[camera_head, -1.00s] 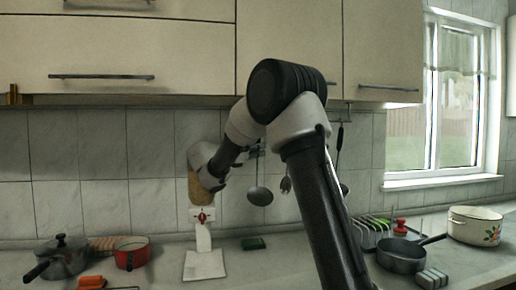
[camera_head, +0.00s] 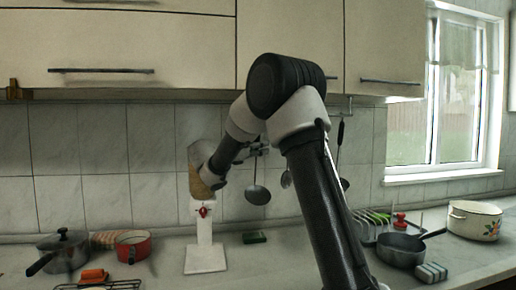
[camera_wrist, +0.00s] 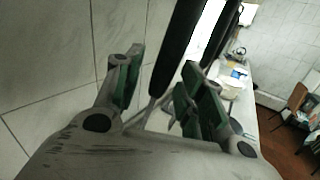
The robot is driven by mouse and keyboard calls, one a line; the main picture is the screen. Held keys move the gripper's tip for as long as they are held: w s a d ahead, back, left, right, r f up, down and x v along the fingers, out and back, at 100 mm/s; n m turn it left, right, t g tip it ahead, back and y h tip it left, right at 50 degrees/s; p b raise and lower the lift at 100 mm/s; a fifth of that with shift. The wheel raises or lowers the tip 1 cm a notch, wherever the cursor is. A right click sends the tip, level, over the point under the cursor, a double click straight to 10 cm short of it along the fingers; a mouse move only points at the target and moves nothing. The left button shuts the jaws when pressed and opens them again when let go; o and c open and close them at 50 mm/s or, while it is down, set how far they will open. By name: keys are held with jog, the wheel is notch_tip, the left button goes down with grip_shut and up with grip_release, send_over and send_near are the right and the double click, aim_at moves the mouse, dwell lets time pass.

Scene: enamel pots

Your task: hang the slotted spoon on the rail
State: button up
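My gripper (camera_wrist: 162,62) is open in the wrist view, its two green-padded fingers apart. A utensil with a black handle (camera_wrist: 176,42) and a thin metal shaft shows between the fingers; I see a gap on its left, and cannot tell whether it touches the right finger. I cannot see slots in that bowl. The rail is mostly hidden behind my arm, under the cabinet.
Another black-handled utensil (camera_head: 340,132) hangs to the right, with a smaller one (camera_head: 286,179) partly behind my arm. A white stand (camera_head: 205,260), red pot (camera_head: 132,247), dark pot (camera_head: 64,252), frying pan (camera_head: 401,250) and white pot (camera_head: 474,221) stand on the counter.

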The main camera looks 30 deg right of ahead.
jog(key=shift+a, duration=0.1)
jog(key=r+v, duration=0.1)
jog(key=v, duration=1.1)
jog(key=s+d+f+m+g+y, duration=0.2)
jog(key=s+f+m+y, duration=0.2)
jog(key=s+f, duration=0.3)
jog(key=s+d+f+m+g+y, duration=0.2)
jog(key=s+f+m+g+y, duration=0.15)
jog(key=f, duration=0.55)
jog(key=s+a+f+m+t+y, duration=0.1)
jog(key=s+m+y, duration=0.4)
jog(key=s, duration=0.8)
jog(key=s+a+f+m+t+y, duration=0.1)
jog(key=s+m+t+y, duration=0.2)
jog(key=s, duration=1)
jog(key=m+y, duration=0.2)
jog(key=m, duration=0.2)
